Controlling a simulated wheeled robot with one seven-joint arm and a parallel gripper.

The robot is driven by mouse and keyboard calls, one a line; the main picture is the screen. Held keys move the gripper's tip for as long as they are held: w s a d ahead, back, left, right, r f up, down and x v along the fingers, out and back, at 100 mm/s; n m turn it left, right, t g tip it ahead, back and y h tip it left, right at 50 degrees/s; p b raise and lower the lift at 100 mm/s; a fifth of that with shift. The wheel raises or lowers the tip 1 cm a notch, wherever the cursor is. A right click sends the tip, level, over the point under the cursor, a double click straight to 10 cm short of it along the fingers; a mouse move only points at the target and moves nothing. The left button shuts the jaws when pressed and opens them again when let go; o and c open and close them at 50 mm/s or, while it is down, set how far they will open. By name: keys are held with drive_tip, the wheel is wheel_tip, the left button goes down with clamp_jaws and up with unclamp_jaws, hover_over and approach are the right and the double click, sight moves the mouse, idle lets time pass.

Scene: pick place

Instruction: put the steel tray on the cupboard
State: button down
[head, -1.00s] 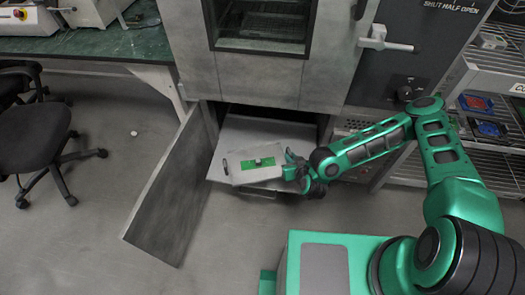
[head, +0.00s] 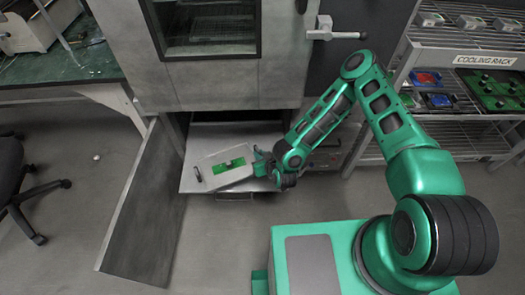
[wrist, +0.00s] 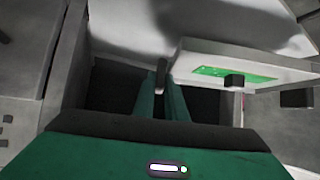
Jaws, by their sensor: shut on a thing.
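The steel tray (head: 207,161) is a shallow grey tray with dark handles and a green board in it. In the head view it is over a pale metal shelf (head: 188,183) at the mouth of the low cupboard, whose grey door (head: 150,205) stands open to the left. I cannot tell whether the tray touches the shelf. My gripper (head: 262,165) is at the tray's right end, shut on its handle. In the wrist view, the closed fingers (wrist: 165,85) are at the handle, and the tray (wrist: 215,52) extends right, with part of the board showing.
The oven body (head: 225,85) is directly above the cupboard opening. A cooling rack (head: 455,55) with boards stands at right, and a green-topped bench (head: 75,68) at left. A black chair (head: 15,180) is at the left edge. Floor before the cupboard is clear.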

drive_tip(key=w+f, duration=0.1)
drive_tip(key=w, duration=0.2)
drive_tip(key=w+d+f, duration=0.1)
drive_tip(key=w+f, duration=0.2)
drive_tip(key=w, duration=0.2)
drive_tip(key=shift+w+d+f, duration=0.2)
drive_tip(key=shift+w+f, duration=0.15)
drive_tip(key=shift+f, duration=2)
drive_tip(key=c, duration=1.8)
unclamp_jaws()
drive_tip(key=shift+f, duration=0.1)
drive_tip(key=v, duration=1.2)
drive_tip(key=shift+d, duration=0.1)
